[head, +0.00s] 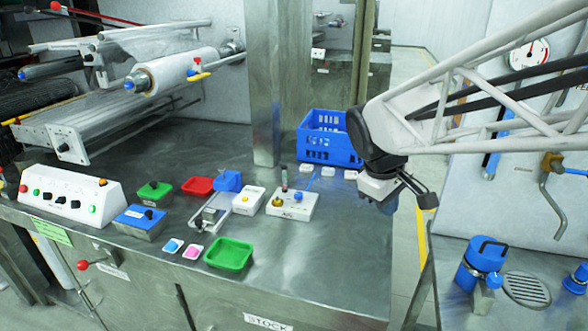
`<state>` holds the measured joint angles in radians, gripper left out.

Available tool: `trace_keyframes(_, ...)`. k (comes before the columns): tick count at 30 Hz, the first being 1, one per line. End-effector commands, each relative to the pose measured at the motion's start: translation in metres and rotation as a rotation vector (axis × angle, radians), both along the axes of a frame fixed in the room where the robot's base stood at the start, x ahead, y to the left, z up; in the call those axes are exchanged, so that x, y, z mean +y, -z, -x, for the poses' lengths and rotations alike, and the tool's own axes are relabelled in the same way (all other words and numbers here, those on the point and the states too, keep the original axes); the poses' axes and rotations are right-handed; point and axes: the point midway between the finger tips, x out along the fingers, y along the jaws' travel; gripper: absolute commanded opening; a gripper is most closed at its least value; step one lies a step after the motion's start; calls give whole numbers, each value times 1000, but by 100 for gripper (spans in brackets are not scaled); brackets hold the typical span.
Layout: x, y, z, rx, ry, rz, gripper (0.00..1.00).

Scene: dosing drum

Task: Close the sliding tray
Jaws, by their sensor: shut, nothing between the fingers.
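A low metal slide with rails (207,220) lies on the steel bench, with a blue block (228,181) at its far end. It looks like the sliding tray, but I cannot tell for sure, nor how far it is out. A red shallow tray (198,186) sits to its left and a green tray (229,254) in front of it. My gripper (412,203) is shut and empty at the right, beyond the bench's right side in the picture, well apart from the slide.
A white box with a brass knob (292,204) stands right of the slide, and a blue crate (330,140) behind it. A white button panel (70,196) and a blue box (140,221) are at left. The bench's front right is clear (330,255).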

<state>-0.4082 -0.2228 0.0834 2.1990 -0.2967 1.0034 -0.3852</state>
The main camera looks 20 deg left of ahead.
Motion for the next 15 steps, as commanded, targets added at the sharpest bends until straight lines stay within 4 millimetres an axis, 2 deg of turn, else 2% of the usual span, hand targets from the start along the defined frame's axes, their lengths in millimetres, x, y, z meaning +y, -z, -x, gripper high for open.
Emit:
trace_keyframes(1,16,2,-8,8,-47,19,0)
trace_keyframes(6,63,6,-33,25,-200,82,0)
trace_keyframes(15,156,22,-66,51,-470,198,0)
